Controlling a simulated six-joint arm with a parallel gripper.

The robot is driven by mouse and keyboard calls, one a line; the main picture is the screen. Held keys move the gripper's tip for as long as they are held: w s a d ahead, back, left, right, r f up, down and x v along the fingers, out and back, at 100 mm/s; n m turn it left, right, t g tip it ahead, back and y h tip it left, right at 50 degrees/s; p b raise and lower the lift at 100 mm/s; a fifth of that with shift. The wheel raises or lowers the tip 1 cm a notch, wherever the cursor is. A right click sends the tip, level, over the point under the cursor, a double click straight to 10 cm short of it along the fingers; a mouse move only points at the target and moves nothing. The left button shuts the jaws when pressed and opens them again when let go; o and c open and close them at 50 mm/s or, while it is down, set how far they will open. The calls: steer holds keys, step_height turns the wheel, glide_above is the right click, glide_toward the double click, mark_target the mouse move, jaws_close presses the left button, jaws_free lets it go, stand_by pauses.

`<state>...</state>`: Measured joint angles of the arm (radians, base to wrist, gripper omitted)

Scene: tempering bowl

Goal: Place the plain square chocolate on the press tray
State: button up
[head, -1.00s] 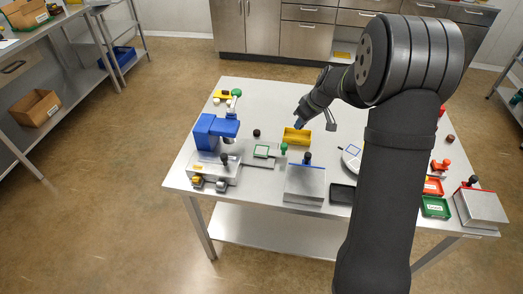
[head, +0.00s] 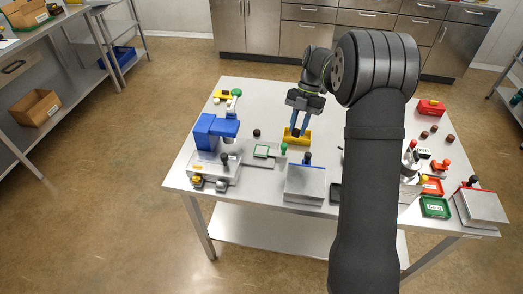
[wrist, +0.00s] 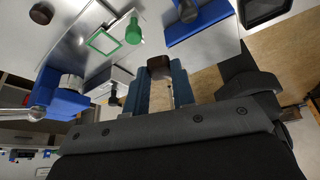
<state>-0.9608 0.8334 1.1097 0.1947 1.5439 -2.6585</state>
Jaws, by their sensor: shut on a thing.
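My gripper (wrist: 160,88) has blue fingers, shut on a dark brown, plain-looking chocolate (wrist: 160,66) in the wrist view. In the head view my gripper (head: 298,130) points down above or at the yellow holder (head: 304,139); I cannot tell if they touch. The chocolate is not clear in that view. What looks like the press tray (head: 262,151) is a flat plate with a green square outline, left of my gripper and apart from it. The plate also shows in the wrist view (wrist: 104,42), with no chocolate on its outline.
A blue press (head: 215,128) stands left of the plate. A green knob (head: 284,147) stands at the plate's right end. A steel box (head: 305,184) with a blue edge and dark knob is in front. A small dark piece (head: 256,133) lies behind the plate. My arm hides the table's right-middle.

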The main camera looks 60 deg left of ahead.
steer(key=n, duration=0.2)
steer(key=n+h, duration=0.1)
steer(key=shift+s+d+r+t, duration=0.2)
steer(key=shift+s+r+t, duration=0.15)
steer(key=shift+r+t, duration=0.05)
steer(key=shift+s+a+n, duration=0.1)
steer(key=shift+s+n, duration=0.05)
steer(key=shift+n, duration=0.25)
glide_above(261, 151)
steer(key=w, duration=0.1)
steer(key=f, duration=0.4)
steer(key=a+f, duration=0.1)
steer(key=f, duration=0.2)
steer(key=shift+w, duration=0.1)
steer(key=shift+f, duration=1.95)
steer(key=o, duration=1)
steer(key=shift+f, duration=0.15)
steer(key=shift+c, duration=0.2)
steer(key=v, duration=1.2)
